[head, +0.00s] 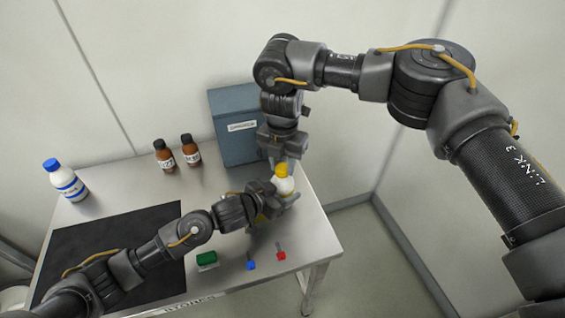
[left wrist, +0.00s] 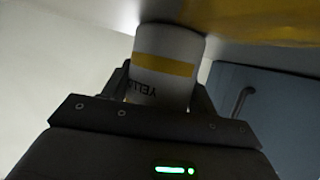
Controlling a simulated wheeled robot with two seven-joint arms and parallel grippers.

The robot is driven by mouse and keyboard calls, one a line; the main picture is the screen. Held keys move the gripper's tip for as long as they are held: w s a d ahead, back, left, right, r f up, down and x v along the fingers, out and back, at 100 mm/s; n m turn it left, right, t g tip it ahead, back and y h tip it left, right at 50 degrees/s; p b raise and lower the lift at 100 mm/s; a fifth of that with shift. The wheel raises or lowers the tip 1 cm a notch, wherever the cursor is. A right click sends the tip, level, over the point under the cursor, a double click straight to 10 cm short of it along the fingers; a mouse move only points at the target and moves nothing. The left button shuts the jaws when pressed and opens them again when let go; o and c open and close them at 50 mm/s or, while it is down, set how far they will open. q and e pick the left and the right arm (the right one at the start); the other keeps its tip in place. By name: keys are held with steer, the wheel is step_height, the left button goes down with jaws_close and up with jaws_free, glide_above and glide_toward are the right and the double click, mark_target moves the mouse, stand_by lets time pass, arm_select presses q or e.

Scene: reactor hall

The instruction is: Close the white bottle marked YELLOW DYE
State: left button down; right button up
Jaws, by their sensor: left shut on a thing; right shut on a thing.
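The white bottle marked YELLOW DYE (head: 284,186) is at the right part of the table, below the blue-grey cabinet. My left gripper (head: 275,200) is shut on its body from the left. In the left wrist view the bottle (left wrist: 165,75) is between the fingers, with a yellow band and part of the word YELLOW upside down. A yellow cap (head: 281,170) is at the bottle's top. My right gripper (head: 283,160) comes from above and is shut on the cap. I cannot tell whether the cap is seated or how far it is turned.
A white bottle with a blue cap (head: 66,182) and two brown bottles (head: 191,152) stand behind. A blue-grey cabinet (head: 232,128) is close behind my right gripper. A green item (head: 207,259), blue (head: 251,264) and red (head: 281,255) small items lie at the front, beside a black mat (head: 165,222).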

steer(key=m, duration=0.5)
steer(key=o, duration=1.2)
steer(key=shift+c, duration=0.2)
step_height(320, 180, up, 12)
arm_select(q)
steer(key=shift+c, duration=1.9)
jaws_free()
steer(key=shift+s+a, duration=0.1)
